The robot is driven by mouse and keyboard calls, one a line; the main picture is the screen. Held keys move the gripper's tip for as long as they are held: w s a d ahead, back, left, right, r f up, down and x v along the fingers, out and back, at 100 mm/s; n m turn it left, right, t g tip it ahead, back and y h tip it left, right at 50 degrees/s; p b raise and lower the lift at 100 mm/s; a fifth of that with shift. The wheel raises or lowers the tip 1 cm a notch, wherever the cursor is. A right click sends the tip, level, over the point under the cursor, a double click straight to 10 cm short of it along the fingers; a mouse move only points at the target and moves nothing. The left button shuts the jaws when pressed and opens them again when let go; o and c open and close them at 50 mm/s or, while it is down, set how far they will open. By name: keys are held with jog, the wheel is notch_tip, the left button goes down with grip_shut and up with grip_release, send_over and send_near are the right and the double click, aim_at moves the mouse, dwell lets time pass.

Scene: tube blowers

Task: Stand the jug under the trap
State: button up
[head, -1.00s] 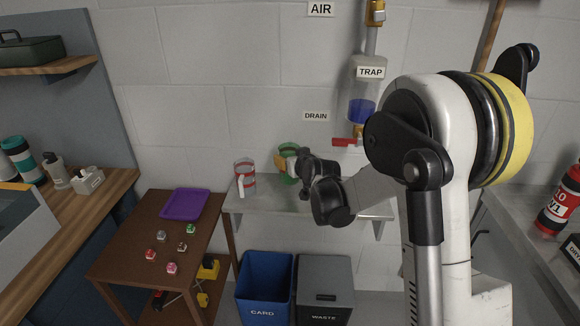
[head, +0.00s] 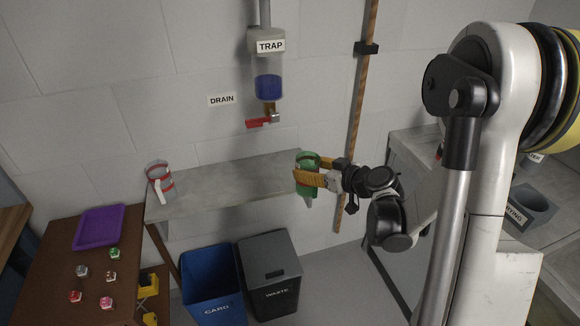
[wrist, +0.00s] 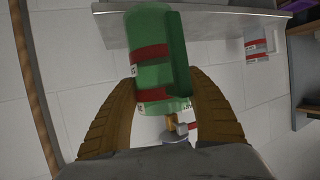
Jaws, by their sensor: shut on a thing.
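The trap (head: 268,85) is a clear wall-mounted vessel holding blue liquid, with a red-handled tap (head: 262,122) at its bottom. A green jug with red bands (head: 306,162) is at the right end of the grey shelf (head: 215,190), to the right of the tap and lower than it. My gripper (head: 312,177) is shut on the green jug from the right. In the wrist view the green jug (wrist: 150,60) sits between both brown fingers (wrist: 168,105). I cannot tell whether the jug touches the shelf.
A clear jug with red bands (head: 160,182) stands at the shelf's left end. The shelf between the two jugs is clear. A blue card bin (head: 212,285) and a grey waste bin (head: 270,275) stand below. A wooden pole (head: 362,90) stands right of the shelf.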

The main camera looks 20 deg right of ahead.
jog(key=r+b+x, duration=0.1)
jog(key=b+x, duration=0.1)
jog(key=x, duration=0.4)
jog(key=r+b+x, duration=0.1)
jog(key=b+x, duration=0.1)
jog(key=x, duration=0.3)
jog(key=w+r+b+x, duration=0.1)
jog(key=b+x, duration=0.1)
jog(key=x, duration=0.4)
jog(key=shift+w+a+f, duration=0.2)
jog(key=shift+w+a, duration=0.1)
jog(key=shift+w, duration=0.05)
jog(key=shift+r, duration=0.2)
jog(key=shift+f, duration=0.1)
jog(key=o, duration=1.2)
jog(key=shift+c, duration=0.2)
